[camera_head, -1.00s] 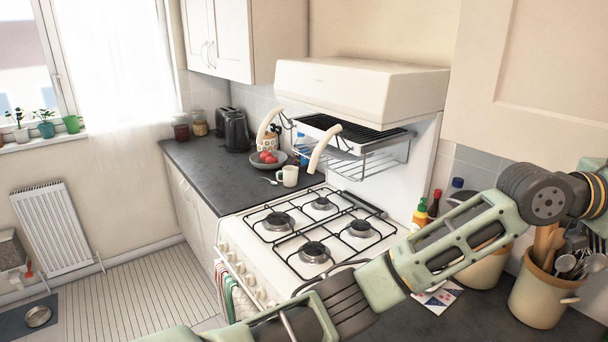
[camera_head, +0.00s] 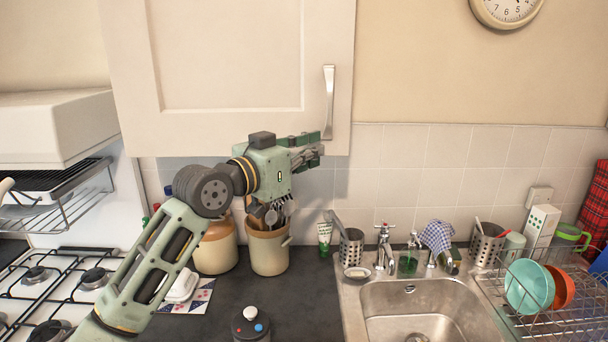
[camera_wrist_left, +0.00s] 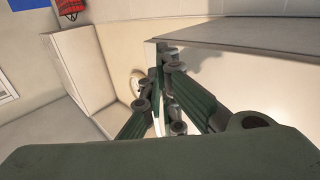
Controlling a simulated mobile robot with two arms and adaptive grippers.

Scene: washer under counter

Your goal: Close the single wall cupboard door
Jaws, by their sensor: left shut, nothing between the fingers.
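The single wall cupboard door (camera_head: 230,55) is a cream panel at the top of the head view, left of centre. It faces me nearly flat; I cannot tell how far ajar it stands, if at all. Its metal handle (camera_head: 328,100) is upright near its right edge. My left gripper (camera_head: 318,147) is shut and empty at the door's lower right corner, just below the handle. I cannot tell whether it touches the door. In the left wrist view the closed fingers (camera_wrist_left: 168,88) are beside a pale panel edge. My right gripper is not in view.
Below are a utensil pot (camera_head: 268,252), a tan jar (camera_head: 216,248) and a dark-lidded container (camera_head: 250,324) on the counter. The sink (camera_head: 420,300) and dish rack (camera_head: 540,322) are right, the hob (camera_head: 60,290) and hood (camera_head: 55,125) left.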

